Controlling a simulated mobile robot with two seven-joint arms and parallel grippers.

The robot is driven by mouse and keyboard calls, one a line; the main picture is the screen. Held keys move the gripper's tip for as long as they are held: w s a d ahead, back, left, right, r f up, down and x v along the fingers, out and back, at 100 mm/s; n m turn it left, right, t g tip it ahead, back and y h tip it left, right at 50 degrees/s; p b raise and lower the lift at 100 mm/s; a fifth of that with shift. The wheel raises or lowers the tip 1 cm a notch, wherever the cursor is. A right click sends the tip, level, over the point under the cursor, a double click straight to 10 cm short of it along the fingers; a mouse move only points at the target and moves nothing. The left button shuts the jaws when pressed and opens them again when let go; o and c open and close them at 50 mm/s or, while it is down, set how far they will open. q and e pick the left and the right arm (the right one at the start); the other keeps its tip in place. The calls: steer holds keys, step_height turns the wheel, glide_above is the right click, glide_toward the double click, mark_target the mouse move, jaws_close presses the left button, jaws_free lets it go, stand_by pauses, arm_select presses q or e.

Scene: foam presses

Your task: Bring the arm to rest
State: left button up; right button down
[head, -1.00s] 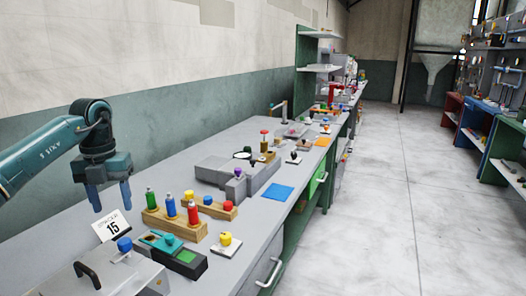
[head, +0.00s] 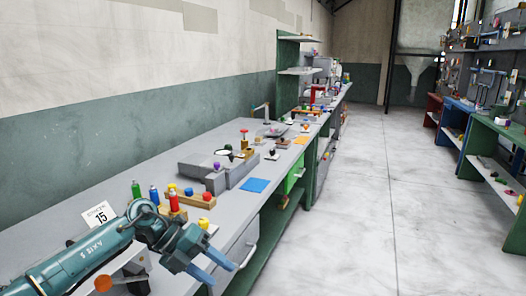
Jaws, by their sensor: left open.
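My left arm (head: 80,258) comes in from the lower left, low across the near end of the bench. Its teal gripper (head: 222,274) is open and empty, its two blue fingers pointing to the lower right by the bench's front edge. The arm hides much of the near bench top. My right gripper is not in view.
A grey bench (head: 60,232) runs along the wall. Beyond my gripper are a wooden rack with red bottles (head: 173,201), a green bottle (head: 136,189), a number 15 card (head: 100,214), a blue mat (head: 254,185) and a grey press (head: 232,172). The floor (head: 345,220) to the right is clear.

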arm_select(q)
steer(key=s+d+n+t+h, duration=0.65)
steer(key=d+n+h, duration=0.2)
steer(key=d, duration=0.25)
steer(key=s+a+f+n+t+y, duration=0.2)
steer(key=s+a+f+n+y, duration=0.5)
steer(key=f+n, duration=0.4)
steer(key=s+a+f+n+t+y, duration=0.2)
steer(key=s+a+f+n+y, duration=0.6)
steer(key=n, duration=0.6)
step_height(320, 180, down, 3)
steer(key=shift+s+r+n, duration=0.15)
steer(key=shift+s+n, duration=0.2)
steer(key=shift+s, duration=0.9)
steer(key=shift+a+t, duration=0.1)
steer(key=shift+t, duration=0.15)
